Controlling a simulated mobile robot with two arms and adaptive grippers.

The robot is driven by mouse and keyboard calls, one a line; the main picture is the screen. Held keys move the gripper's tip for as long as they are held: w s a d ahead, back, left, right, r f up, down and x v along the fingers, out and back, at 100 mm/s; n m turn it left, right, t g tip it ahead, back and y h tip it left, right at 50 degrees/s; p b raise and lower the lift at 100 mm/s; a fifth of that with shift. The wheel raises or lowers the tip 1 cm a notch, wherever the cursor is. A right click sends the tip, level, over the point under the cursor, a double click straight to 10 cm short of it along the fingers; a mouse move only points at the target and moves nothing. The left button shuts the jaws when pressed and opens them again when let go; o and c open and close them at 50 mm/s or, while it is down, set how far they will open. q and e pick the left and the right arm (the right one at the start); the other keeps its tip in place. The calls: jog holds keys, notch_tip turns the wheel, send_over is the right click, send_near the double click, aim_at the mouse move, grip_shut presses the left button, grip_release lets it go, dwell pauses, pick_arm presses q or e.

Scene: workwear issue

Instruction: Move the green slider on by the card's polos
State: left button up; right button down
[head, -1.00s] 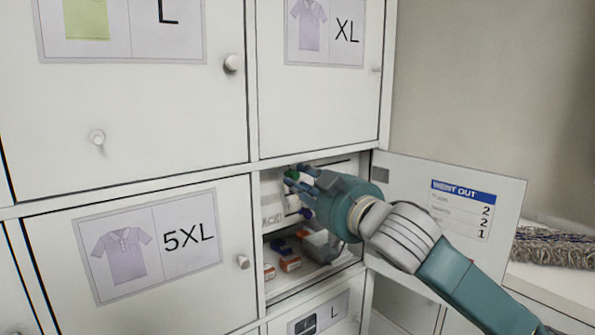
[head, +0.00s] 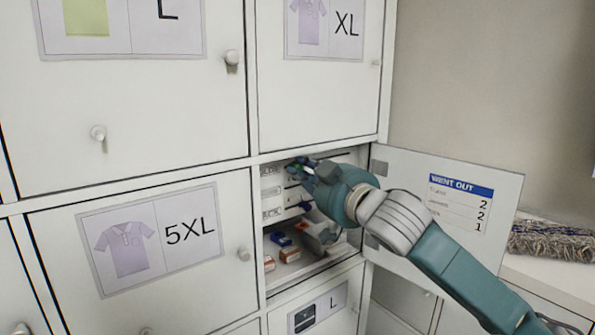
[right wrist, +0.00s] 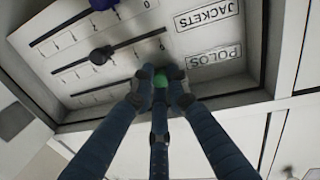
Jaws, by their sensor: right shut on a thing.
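The green slider (right wrist: 160,79) is the knob on the lowest track in the right wrist view, close to the label end by the polos label (right wrist: 213,56). My right gripper (right wrist: 160,86) is shut on it; its fingers hide most of the knob. The card (head: 460,203) headed WENT OUT is on the open door. It lists 2, 2 and 1; its row names are too blurred to read. My left gripper is not in view.
A black slider (right wrist: 102,54) and a blue one (right wrist: 102,3) sit on the neighbouring tracks. The jackets label (right wrist: 207,15) is beside them. Small boxes (head: 290,254) lie on the locker floor. The open door (head: 400,165) stands right of the gripper. Closed lockers surround the opening.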

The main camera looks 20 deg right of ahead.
jog(key=w+d+p, duration=0.1)
jog(key=w+d, duration=0.1)
jog(key=d, duration=0.3)
jog(key=shift+d+f, duration=0.2)
jog(key=shift+d, duration=0.15)
jog(key=c, duration=1.9)
grip_release()
jog(key=shift+c, duration=0.2)
jog(key=shift+d, duration=0.1)
jog(key=shift+s+r, duration=0.1)
